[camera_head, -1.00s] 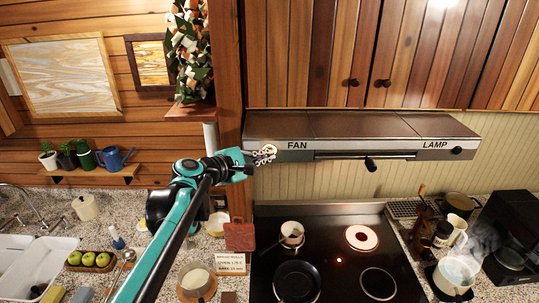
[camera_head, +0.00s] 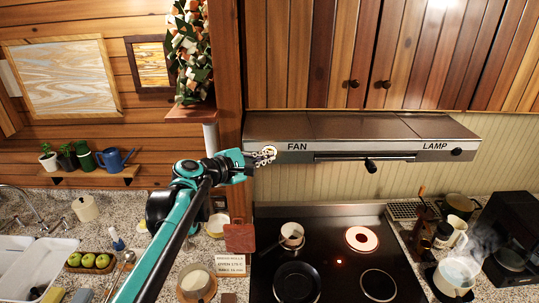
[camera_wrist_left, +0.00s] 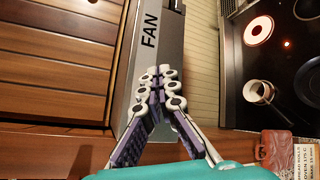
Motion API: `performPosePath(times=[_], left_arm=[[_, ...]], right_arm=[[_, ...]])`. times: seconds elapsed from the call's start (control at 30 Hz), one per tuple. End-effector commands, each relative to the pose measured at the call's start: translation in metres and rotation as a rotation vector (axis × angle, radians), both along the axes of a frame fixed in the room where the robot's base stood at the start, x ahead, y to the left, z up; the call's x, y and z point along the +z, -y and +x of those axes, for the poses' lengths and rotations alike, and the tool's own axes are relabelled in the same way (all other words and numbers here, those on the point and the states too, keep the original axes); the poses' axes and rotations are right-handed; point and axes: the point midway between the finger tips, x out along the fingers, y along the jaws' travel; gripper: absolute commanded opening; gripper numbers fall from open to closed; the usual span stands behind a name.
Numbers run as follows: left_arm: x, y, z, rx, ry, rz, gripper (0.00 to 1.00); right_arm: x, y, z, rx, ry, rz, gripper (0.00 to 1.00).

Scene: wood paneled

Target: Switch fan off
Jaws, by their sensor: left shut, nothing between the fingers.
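The range hood (camera_head: 350,150) has a grey front with the label FAN at its left and LAMP at its right. A dark knob (camera_head: 456,151) sits beside LAMP. My left gripper (camera_head: 265,154) is at the hood's left end, just left of the FAN label, over the spot where a fan knob would sit. That spot is hidden behind the fingers. In the left wrist view, the gripper (camera_wrist_left: 160,90) is shut with fingertips together and empty, against or very near the hood front (camera_wrist_left: 150,50) below FAN; contact is unclear. My right gripper is not in view.
The cooktop (camera_head: 330,270) below has a glowing burner (camera_head: 361,238), a saucepan (camera_head: 292,235) and a frying pan (camera_head: 297,282). A wooden post (camera_head: 228,60) stands left of the hood.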

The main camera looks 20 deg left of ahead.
Motion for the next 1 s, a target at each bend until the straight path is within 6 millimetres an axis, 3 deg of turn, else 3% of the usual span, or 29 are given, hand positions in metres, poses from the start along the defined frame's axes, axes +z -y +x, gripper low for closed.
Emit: performPosePath(times=[1.0], left_arm=[[0.0004,-0.0025,0.0089,0.000,0.000,0.000,0.00]], right_arm=[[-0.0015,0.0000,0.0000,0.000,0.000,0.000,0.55]])
